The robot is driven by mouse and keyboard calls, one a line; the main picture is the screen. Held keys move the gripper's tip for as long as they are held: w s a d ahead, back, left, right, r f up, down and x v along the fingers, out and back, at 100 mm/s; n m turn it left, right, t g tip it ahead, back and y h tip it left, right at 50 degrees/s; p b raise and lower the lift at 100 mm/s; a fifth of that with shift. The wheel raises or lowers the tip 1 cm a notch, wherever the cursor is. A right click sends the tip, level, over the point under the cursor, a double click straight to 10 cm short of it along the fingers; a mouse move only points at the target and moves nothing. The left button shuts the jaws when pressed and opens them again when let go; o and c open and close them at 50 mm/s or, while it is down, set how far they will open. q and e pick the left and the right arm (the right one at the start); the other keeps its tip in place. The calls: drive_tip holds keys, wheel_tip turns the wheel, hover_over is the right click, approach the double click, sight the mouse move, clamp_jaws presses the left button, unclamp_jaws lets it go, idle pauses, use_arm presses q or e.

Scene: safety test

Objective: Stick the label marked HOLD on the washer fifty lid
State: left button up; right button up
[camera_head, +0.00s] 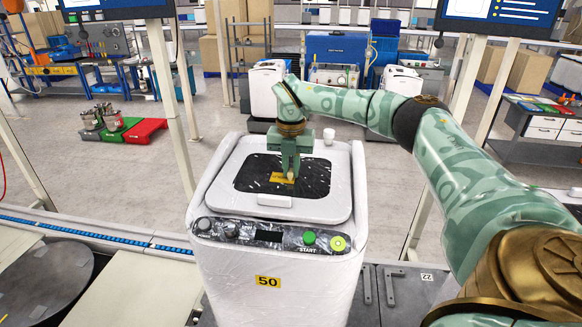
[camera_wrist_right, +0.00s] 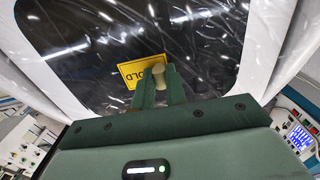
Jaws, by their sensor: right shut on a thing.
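The washer (camera_head: 285,283) is a white machine, marked 50 on its yellow front plate. Its lid (camera_head: 245,205) is down, with a white frame and a dark glossy window. A yellow label (camera_head: 278,177) is at the window; in the wrist view the label (camera_wrist_right: 138,71) shows the letters OLD, its remaining part hidden by my fingers. My right gripper (camera_head: 290,172) points down over the window, shut on the label at a small beige nub (camera_wrist_right: 158,70) between the fingertips. The label looks close to the glass; I cannot tell whether it touches. My left gripper is not in view.
The control panel (camera_head: 270,236) with knobs and a green START button is along the washer's front. Slanted pale posts (camera_head: 172,100) stand on both sides. A dark round plate (camera_head: 45,280) lies at the left.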

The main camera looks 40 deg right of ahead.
drive_tip(key=shift+s+f, duration=0.1)
drive_tip(key=o, duration=1.3)
wheel_tip(320, 180, up, 3)
drive_tip(key=p, duration=0.3)
drive_tip(key=shift+r, duration=2.1)
